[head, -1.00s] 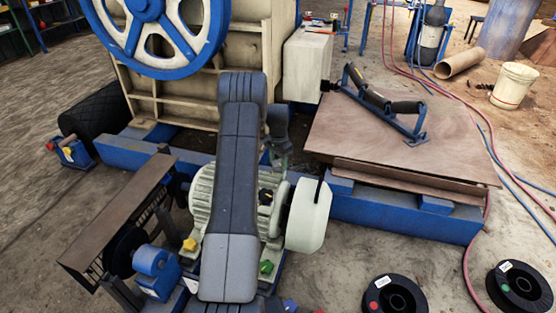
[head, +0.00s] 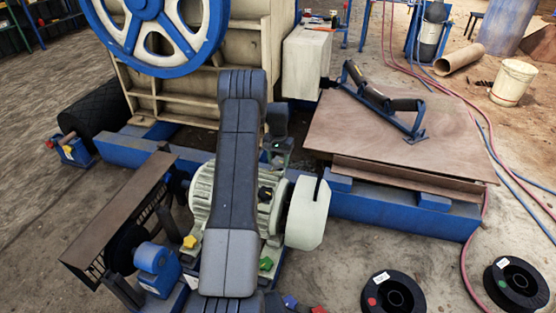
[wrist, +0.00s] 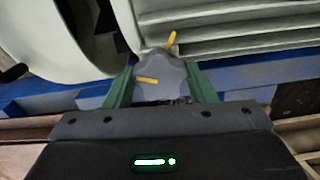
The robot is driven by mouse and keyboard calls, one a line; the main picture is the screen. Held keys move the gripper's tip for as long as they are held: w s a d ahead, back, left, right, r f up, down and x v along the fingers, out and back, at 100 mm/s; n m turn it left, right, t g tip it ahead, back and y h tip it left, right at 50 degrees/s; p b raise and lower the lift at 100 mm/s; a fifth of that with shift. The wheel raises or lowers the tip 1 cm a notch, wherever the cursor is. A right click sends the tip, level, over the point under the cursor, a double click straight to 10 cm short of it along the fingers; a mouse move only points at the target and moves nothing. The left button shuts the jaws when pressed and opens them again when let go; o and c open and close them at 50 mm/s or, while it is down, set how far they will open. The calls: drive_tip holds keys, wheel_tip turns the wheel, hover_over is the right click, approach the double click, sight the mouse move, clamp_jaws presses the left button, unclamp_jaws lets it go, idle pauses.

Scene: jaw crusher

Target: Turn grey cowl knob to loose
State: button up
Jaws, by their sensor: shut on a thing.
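The grey cowl knob (wrist: 158,78) is a lobed grey knob in the middle of the wrist view, with a yellow pointer mark on its face. A second yellow mark (wrist: 171,40) stands just beyond it. My gripper (wrist: 160,84) has its green fingers on either side of the knob and is shut on it. The white cowl (head: 308,213) is at the right end of the finned motor (head: 204,193) in the head view. In the wrist view the cowl (wrist: 75,35) is at left and the fins (wrist: 230,25) at right. My arm covers part of the motor in the head view.
Yellow (head: 190,241) and green (head: 266,264) knobs sit low by the motor. A brown guard (head: 120,215) stands at left. A wooden board (head: 390,130) carries a roller frame at right. Black spools (head: 393,294) lie on the floor at lower right.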

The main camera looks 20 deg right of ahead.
sight(278, 162)
drive_tip(key=o, duration=1)
wheel_tip(278, 162, up, 14)
drive_tip(key=p, duration=0.3)
drive_tip(key=shift+f, duration=0.1)
wheel_tip(278, 162, down, 14)
drive_tip(key=b, duration=0.3)
drive_tip(key=shift+r, duration=0.2)
